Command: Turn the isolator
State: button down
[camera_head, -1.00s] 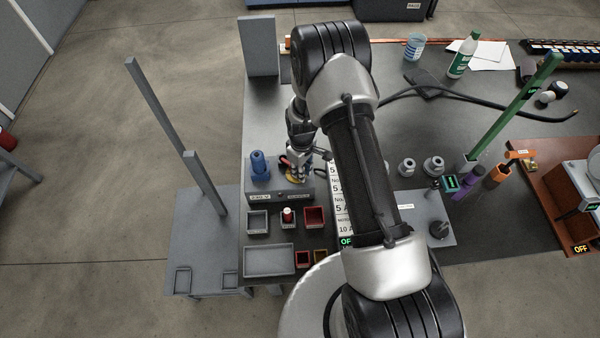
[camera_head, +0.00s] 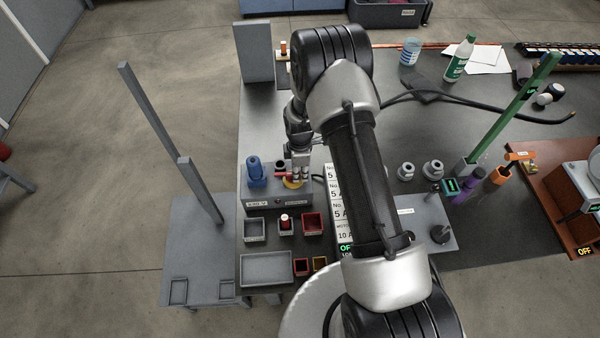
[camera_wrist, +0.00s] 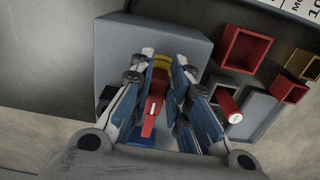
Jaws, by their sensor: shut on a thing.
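The isolator is a red handle (camera_wrist: 152,108) on a yellow round base (camera_wrist: 161,63), set on top of a grey box (camera_wrist: 150,38). In the head view the red handle (camera_head: 286,175) lies roughly crosswise above the yellow base (camera_head: 293,184). My gripper (camera_wrist: 160,80) is shut on the red handle, with a blue-padded finger on each side of it. In the head view my gripper (camera_head: 300,172) comes down over the isolator from above. My fingers hide part of the handle and base.
A blue plug-like part (camera_head: 254,170) stands left of the isolator on the same box. Small grey and red bins (camera_head: 312,222) and a wide grey tray (camera_head: 266,267) sit in front. A tall grey block (camera_head: 255,52) stands behind. A labelled panel (camera_head: 338,205) lies to the right.

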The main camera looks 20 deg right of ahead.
dwell(0.5)
jog(key=c, duration=1.5)
grip_release()
notch_tip(320, 180, up, 12)
